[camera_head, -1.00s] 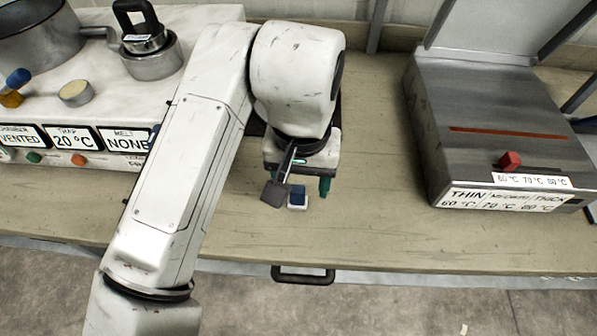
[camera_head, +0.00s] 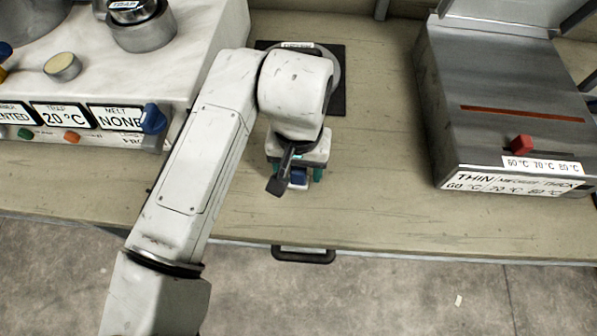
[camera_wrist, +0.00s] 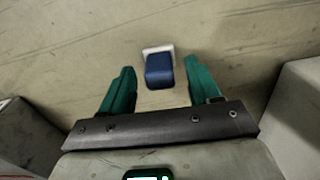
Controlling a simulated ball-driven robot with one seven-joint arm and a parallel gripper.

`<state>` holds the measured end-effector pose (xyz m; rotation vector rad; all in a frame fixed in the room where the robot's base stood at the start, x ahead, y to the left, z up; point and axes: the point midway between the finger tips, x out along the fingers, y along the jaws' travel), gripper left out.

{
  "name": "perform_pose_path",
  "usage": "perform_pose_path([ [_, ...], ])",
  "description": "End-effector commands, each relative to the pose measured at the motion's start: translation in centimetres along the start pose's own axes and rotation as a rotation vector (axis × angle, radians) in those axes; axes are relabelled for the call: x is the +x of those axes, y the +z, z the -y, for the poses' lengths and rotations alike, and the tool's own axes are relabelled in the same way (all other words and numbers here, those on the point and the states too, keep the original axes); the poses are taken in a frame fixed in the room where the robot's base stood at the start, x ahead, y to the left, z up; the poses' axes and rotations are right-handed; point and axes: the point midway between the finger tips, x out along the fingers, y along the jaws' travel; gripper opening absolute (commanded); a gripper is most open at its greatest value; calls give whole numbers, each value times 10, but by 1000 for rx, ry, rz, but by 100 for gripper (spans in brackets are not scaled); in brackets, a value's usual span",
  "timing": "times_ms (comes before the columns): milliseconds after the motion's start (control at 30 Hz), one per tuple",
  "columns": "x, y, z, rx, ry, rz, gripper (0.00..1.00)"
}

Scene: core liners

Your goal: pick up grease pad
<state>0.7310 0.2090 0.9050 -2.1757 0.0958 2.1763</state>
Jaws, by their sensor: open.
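The grease pad, which I take to be the small blue block on a white base (camera_wrist: 159,70), lies on the wooden bench. It also shows in the head view (camera_head: 299,177), partly covered by my gripper. My gripper (camera_wrist: 160,85) is open, with its green fingers apart and the blue block between and just beyond their tips in the wrist view. In the head view my gripper (camera_head: 299,174) is over the block, low above the bench. I cannot tell whether either finger touches it.
A marble-topped unit (camera_head: 185,60) with labels, knobs and pots stands at left. A grey metal device (camera_head: 490,90) with a red knob stands at right. A dark mat (camera_head: 336,80) lies behind my arm. A black drawer handle (camera_head: 303,255) is at the bench front. Bench between is clear.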

Motion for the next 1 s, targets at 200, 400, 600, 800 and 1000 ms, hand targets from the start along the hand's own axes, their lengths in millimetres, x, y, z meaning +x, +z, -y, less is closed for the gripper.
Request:
perform_pose_path([
  [200,20,0,0,0,1,0,62],
  [400,21,0,0,0,1,0,62],
  [600,21,0,0,0,1,0,45],
  [800,21,0,0,0,1,0,26],
  [1000,21,0,0,0,0,0,7],
])
